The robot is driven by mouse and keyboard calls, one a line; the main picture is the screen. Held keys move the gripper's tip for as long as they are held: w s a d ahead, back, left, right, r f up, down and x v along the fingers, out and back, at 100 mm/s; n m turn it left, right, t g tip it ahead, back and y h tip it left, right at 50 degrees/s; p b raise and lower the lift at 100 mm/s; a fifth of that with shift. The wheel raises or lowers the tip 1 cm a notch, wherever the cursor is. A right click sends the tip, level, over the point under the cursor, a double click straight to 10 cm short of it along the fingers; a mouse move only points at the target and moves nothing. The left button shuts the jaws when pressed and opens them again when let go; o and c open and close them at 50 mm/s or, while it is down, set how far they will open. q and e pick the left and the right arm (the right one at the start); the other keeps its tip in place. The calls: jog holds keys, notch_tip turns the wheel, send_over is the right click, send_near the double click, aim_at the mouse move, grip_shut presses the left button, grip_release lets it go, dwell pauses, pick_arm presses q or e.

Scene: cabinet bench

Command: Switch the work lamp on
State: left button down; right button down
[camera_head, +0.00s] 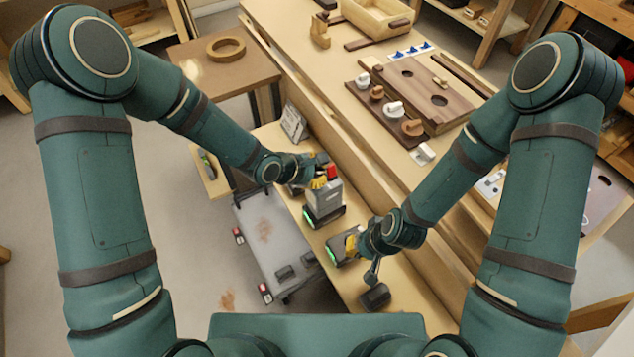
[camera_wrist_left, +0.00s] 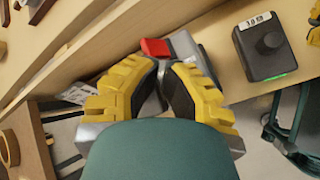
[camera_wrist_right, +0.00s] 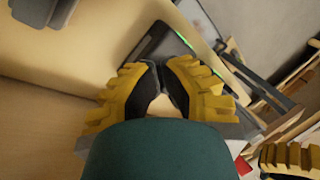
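A grey box (camera_head: 326,197) with a red switch or button (camera_head: 332,171) stands on the narrow front ledge. My left gripper (camera_head: 318,183) looks shut, its fingertips close at the box. The red part (camera_wrist_left: 155,47) shows just beyond the fingertips (camera_wrist_left: 161,68) in the left wrist view; contact is unclear. A dark box with a round knob (camera_wrist_left: 269,43) and green light stands alongside. My right gripper (camera_head: 353,244) looks shut and empty beside this box, which also shows in the right wrist view (camera_wrist_right: 158,42). A dark object on a stalk (camera_head: 374,297) may be the lamp; I cannot tell.
A small grey panel (camera_head: 294,122) stands farther along the ledge. A grey cart (camera_head: 268,240) is left of it. The workbench (camera_head: 300,50) on the right holds a wooden tray (camera_head: 377,14), a dark board with holes (camera_head: 432,92) and several knobs. A side table (camera_head: 200,75) carries a ring.

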pick_arm(q)
jog(key=shift+f, duration=0.15)
dwell(0.4)
jog(key=shift+f, duration=0.3)
jog(key=shift+f+b, duration=0.1)
jog(key=shift+b, duration=0.2)
dwell(0.3)
jog(key=shift+r+p, duration=0.5)
jog(key=shift+r, duration=0.05)
jog(key=shift+r, duration=0.1)
notch_tip(320, 180, up, 6)
jog(key=p, duration=0.5)
